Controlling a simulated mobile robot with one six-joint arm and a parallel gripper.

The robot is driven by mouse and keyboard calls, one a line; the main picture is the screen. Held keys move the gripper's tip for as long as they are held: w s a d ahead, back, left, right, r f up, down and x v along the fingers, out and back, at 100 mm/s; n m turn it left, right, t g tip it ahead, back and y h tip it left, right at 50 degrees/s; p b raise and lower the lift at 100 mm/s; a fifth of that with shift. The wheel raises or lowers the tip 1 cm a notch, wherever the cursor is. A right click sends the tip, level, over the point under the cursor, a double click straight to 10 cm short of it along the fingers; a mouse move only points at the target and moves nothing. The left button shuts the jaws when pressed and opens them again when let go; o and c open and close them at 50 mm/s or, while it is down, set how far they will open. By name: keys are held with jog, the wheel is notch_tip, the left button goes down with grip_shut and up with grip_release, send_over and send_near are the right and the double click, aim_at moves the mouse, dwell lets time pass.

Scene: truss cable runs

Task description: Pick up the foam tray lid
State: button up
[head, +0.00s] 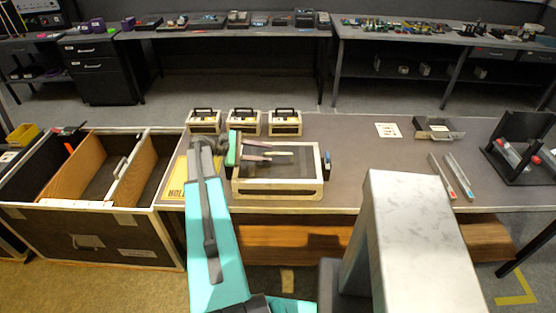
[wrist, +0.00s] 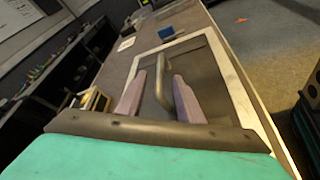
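The foam tray lid (head: 308,168) looks like a dark flat panel with a pale frame, lying on a box-shaped tray on the bench. It fills the middle of the wrist view (wrist: 210,70), where a bar handle (wrist: 161,88) rises from it. My gripper (head: 271,152) is over the lid in the head view. In the wrist view my gripper (wrist: 159,75) is open, its two mauve fingers on either side of the handle with gaps visible. I cannot tell how deep the fingers reach along the handle. My arm and gripper hide the lid's left part in the head view.
Several small cases (head: 285,123) with black handles stand behind the tray. A large open crate (head: 100,205) with wooden dividers is on the left. The bench between is clear.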

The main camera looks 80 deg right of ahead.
jog(key=shift+x, duration=1.15)
grip_shut()
jog(key=shift+r, duration=0.1)
dwell(0.8)
